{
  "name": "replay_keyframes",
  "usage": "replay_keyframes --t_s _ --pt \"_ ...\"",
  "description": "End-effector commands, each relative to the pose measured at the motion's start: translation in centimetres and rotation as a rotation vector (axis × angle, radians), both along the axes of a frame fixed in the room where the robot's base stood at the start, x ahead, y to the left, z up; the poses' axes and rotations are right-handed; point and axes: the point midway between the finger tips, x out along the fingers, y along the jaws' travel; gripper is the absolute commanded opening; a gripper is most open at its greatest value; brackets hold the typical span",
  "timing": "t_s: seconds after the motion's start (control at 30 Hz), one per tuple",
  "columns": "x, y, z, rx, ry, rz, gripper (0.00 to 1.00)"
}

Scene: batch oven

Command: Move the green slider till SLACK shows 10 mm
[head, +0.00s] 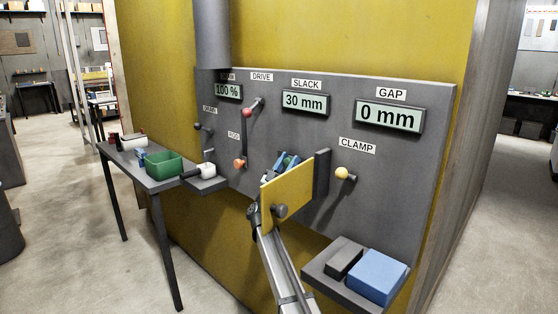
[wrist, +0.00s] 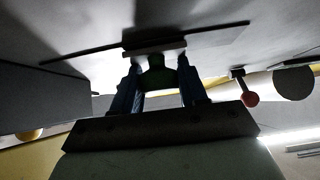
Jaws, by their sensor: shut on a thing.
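The SLACK display (head: 305,102) on the grey panel reads 30 mm. My gripper (head: 286,161) is at the panel below that display, its blue fingers against the panel side. In the wrist view the green slider (wrist: 157,76) is dark and sits between the two blue fingers of my gripper (wrist: 160,80). The gripper is shut on it. A dark slot line (wrist: 85,52) runs across the panel to both sides of the slider.
The GAP display (head: 389,115) reads 0 mm, another 100 %. A red-knobbed lever (head: 248,112), an orange-red knob (head: 239,163) and the yellow CLAMP knob (head: 342,173) stick out nearby. Below right, a shelf holds a blue block (head: 376,277) and a dark block (head: 343,257).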

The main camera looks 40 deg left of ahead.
Motion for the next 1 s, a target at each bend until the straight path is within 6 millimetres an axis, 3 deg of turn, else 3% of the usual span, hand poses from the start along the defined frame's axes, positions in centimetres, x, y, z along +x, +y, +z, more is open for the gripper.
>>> replay_keyframes --t_s 0.03,0.2,0.3,0.57,0.6,0.8,1.0 --pt "-0.3 -2.3 -0.1 0.002 0.001 -0.004 0.0" --pt "-0.2 -6.5 -0.1 0.001 0.002 -0.003 0.0" --pt "-0.2 -7.5 -0.1 0.001 0.002 -0.001 0.0" --pt "-0.1 -7.3 -0.1 0.001 0.002 -0.001 0.0" --pt "-0.1 -7.3 -0.1 0.001 0.002 -0.001 0.43" --pt "0.0 -7.3 -0.1 0.001 0.001 -0.001 0.63" --pt "0.0 -7.3 -0.1 0.001 0.001 -0.001 0.63"
